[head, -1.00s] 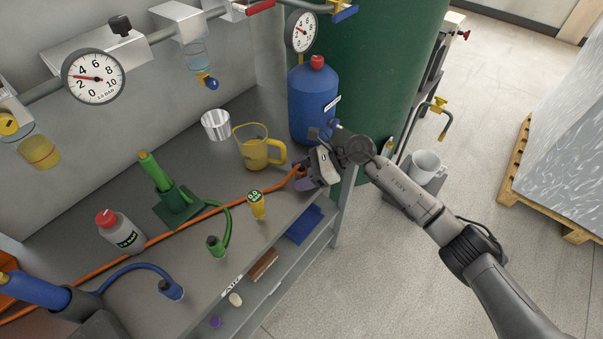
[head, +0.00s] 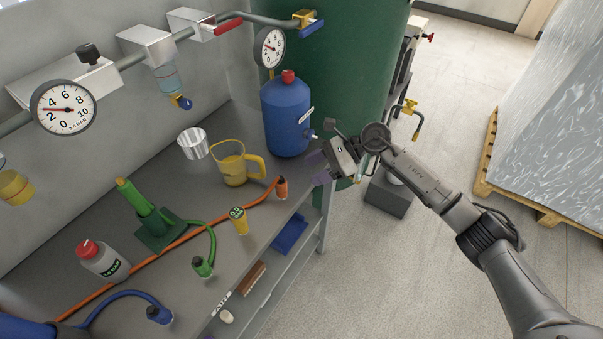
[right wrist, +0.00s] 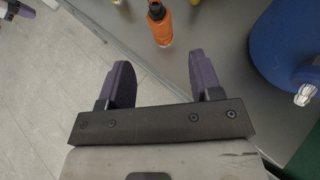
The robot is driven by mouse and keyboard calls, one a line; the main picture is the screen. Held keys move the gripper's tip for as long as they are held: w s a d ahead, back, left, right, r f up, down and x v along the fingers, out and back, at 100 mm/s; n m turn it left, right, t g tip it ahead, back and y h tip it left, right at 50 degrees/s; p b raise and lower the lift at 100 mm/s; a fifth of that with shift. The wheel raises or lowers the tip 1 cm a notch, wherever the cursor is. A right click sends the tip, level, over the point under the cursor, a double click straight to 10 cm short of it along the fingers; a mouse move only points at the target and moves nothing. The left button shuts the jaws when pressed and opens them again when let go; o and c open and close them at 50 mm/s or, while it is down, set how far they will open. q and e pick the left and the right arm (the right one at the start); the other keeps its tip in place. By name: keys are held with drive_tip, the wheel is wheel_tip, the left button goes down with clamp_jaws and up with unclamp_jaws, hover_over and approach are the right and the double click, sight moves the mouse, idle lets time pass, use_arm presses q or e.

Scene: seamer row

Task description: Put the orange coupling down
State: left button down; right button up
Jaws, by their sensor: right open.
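The orange coupling (head: 281,187) stands on the grey bench near its right front edge, at the end of the orange hose (head: 215,222). It also shows in the right wrist view (right wrist: 159,24), just beyond the fingertips. My right gripper (head: 316,167) is open and empty, to the right of the coupling in the head view and apart from it. Its two purple fingers show in the right wrist view (right wrist: 158,75) with a clear gap between them.
A blue bottle (head: 287,118) with a red cap stands behind the coupling. A yellow jug (head: 233,165) stands to its left, and a yellow coupling (head: 239,220) stands at the front edge. A green coupling (head: 202,266) is farther left. Open floor lies right of the bench.

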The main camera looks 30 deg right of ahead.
drive_tip(key=shift+v, duration=0.8)
drive_tip(key=s+a+m+t+y, duration=0.1)
drive_tip(key=a+m+t+y, duration=0.3)
drive_tip(key=a+m+t, duration=0.4)
drive_tip(key=s+d+f+m+h, duration=0.1)
drive_tip(key=s+f+m+h, duration=0.7)
drive_tip(key=m, duration=0.9)
drive_tip(key=s+d+f+m+h, duration=0.2)
drive_tip(key=s+f+m+h, duration=0.55)
drive_tip(key=m, duration=1.05)
drive_tip(key=s+a+f+m+g, duration=0.1)
drive_tip(key=s+g, duration=0.3)
drive_tip(key=s, duration=0.5)
drive_tip(key=s+a+f+m+g, duration=0.2)
drive_tip(key=s+m+g, duration=0.2)
drive_tip(key=s, duration=0.6)
drive_tip(key=shift+s+f+m, duration=0.2)
drive_tip(key=shift+s+m, duration=0.1)
drive_tip(key=shift+s, duration=0.05)
drive_tip(key=shift+r, duration=0.1)
